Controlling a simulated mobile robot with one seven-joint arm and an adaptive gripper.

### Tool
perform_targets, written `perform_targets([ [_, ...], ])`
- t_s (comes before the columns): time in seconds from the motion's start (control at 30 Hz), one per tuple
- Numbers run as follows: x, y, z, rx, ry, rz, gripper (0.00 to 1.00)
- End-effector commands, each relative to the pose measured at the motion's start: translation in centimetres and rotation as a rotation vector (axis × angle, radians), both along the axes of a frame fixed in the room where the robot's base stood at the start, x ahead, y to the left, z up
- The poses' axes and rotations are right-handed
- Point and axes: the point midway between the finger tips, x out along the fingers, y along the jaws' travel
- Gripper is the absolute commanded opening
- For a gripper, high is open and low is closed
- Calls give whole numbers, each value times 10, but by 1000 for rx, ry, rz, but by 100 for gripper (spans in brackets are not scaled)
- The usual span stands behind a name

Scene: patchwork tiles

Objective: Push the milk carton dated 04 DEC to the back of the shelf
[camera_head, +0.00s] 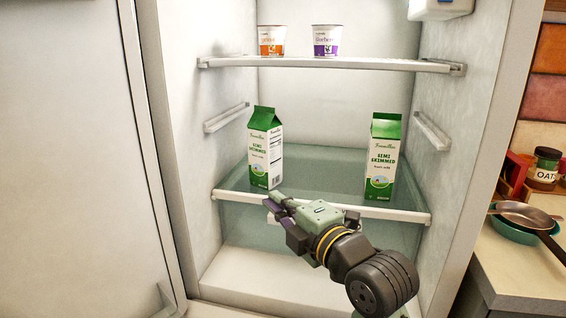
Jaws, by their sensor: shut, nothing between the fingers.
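Two green and white milk cartons stand upright on the middle glass shelf (310,167) of the open fridge. The left milk carton (264,150) is turned at an angle, with its front and right side showing. The right milk carton (383,160) stands near the shelf's front edge, facing me. Both read "semi skimmed"; no date is legible on either. My gripper (274,207) is shut and empty, at the shelf's front edge just below the base of the left carton. It appears apart from that carton; its exact depth is hard to tell.
The shelf is bare between and behind the cartons. An upper shelf (330,64) holds an orange cup (271,41) and a purple cup (326,42). Fridge walls close both sides. The open door (75,160) is at left; a counter with a pan (524,214) is at right.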

Motion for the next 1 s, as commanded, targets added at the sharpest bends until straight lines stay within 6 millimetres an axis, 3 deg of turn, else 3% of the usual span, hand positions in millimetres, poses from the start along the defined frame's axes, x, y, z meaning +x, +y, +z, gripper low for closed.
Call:
perform_targets([
  [0.27, 23, 11, 0, -11, 7, 1, 0],
  [0.6, 87, 45, 2, -11, 5, 0, 0],
  [0.8, 115, 36, 1, -10, 5, -5, 0],
  [1.0, 125, 33, -1, -10, 2, -3, 0],
])
